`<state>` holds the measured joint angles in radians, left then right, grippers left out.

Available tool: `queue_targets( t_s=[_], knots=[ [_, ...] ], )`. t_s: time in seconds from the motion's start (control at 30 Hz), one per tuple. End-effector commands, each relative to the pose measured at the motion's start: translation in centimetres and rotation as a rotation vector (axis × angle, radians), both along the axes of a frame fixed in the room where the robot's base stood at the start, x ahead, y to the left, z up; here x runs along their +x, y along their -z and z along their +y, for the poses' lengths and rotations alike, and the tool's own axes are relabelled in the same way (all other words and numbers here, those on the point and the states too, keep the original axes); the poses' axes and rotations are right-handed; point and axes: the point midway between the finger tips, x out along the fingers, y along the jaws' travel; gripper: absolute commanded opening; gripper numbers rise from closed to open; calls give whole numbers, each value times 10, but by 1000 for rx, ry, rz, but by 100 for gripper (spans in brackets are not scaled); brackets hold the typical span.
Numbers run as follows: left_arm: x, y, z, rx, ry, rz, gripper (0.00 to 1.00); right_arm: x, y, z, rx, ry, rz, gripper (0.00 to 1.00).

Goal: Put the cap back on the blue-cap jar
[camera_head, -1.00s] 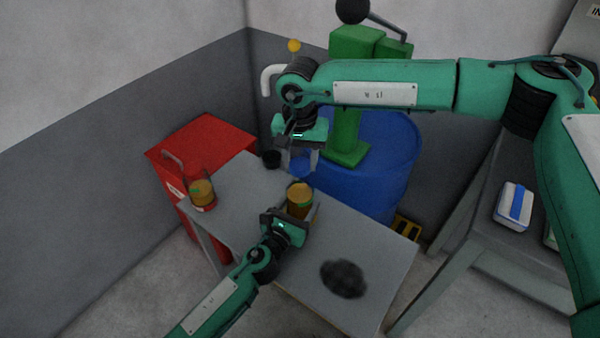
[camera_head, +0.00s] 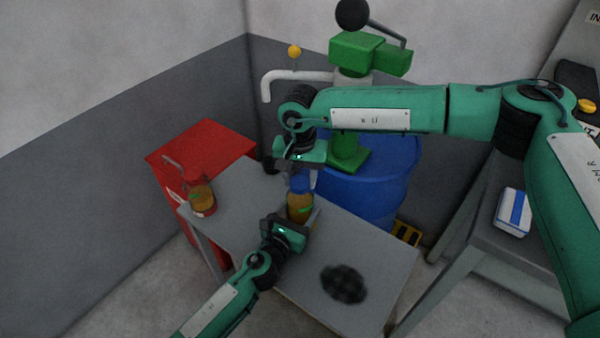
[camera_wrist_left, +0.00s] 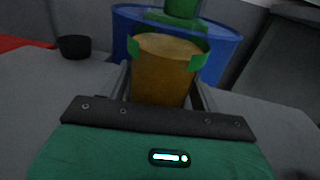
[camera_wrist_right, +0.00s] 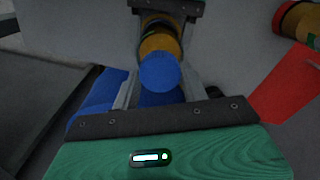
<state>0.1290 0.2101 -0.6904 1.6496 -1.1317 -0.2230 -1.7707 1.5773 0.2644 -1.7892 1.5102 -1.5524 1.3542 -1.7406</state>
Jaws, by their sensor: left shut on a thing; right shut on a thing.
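The jar (camera_head: 299,208) with amber contents and a green label stands upright near the table's back edge. My left gripper (camera_head: 303,222) is shut around its body; the jar also shows in the left wrist view (camera_wrist_left: 160,78). My right gripper (camera_head: 302,174) comes from above, shut on the blue cap (camera_head: 302,184). The cap is right over the jar's mouth, looking lined up with it in the head view. In the right wrist view the cap (camera_wrist_right: 159,72) sits between the fingers and covers the mouth. I cannot tell whether cap and jar touch.
Another amber jar (camera_head: 202,198) stands at the table's left end by a red cabinet (camera_head: 205,143). A blue drum (camera_head: 375,180) with a green pump is close behind the table (camera_head: 245,225). A dark patch (camera_head: 343,284) lies at the front right. A small black cup (camera_wrist_left: 75,46) stands behind.

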Motion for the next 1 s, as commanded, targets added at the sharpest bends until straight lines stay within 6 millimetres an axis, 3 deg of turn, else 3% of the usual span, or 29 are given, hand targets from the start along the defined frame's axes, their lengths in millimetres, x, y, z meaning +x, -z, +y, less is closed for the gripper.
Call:
queue_targets(
  t_s=[1.0],
  knots=[
    [0, 0, 0, 0, 0, 0, 23, 0, 12, 0, 0, -1, 0, 23]
  ],
)
